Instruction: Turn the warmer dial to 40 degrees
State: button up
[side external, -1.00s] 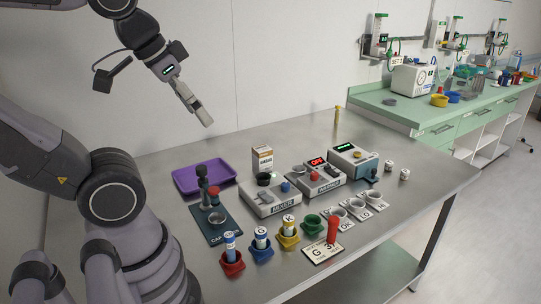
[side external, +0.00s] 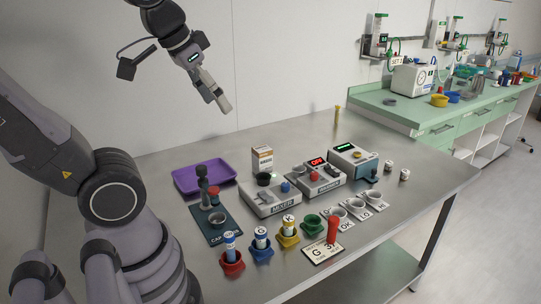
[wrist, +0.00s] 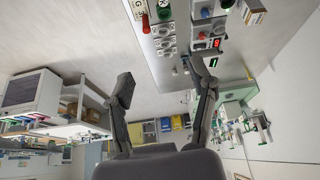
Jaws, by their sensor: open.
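The warmer (side external: 329,185) is a light box in the middle of the steel table, with a red lit display (side external: 317,162) that seems to read OFF. A red knob (side external: 314,176) sits on its top, likely the dial; its scale is too small to read. The warmer's red display also shows at the upper right of the wrist view (wrist: 216,43). My gripper (side external: 225,106) is up in the air, left of and well above the warmer, touching nothing. In the wrist view its two fingers (wrist: 163,82) are spread wide with nothing between them.
A carton (side external: 262,159), a purple tray (side external: 205,180) and several coloured cups with vials are nearby. The table's right end is mostly clear.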

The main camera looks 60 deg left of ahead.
jog(key=w+a+f+n+y, duration=0.1)
jog(key=w+a+n, duration=0.25)
jog(key=w, duration=0.95)
jog(key=n+g+y, duration=0.2)
jog(key=n, duration=0.3)
send_over(315, 173)
jog(key=s+d, duration=0.4)
notch_tip(315, 173, down, 23)
jog(key=shift+m, duration=0.25)
jog(key=x, duration=1.4)
jog(key=shift+s+d+f, duration=0.15)
jog(key=shift+s+f, duration=0.05)
grip_shut()
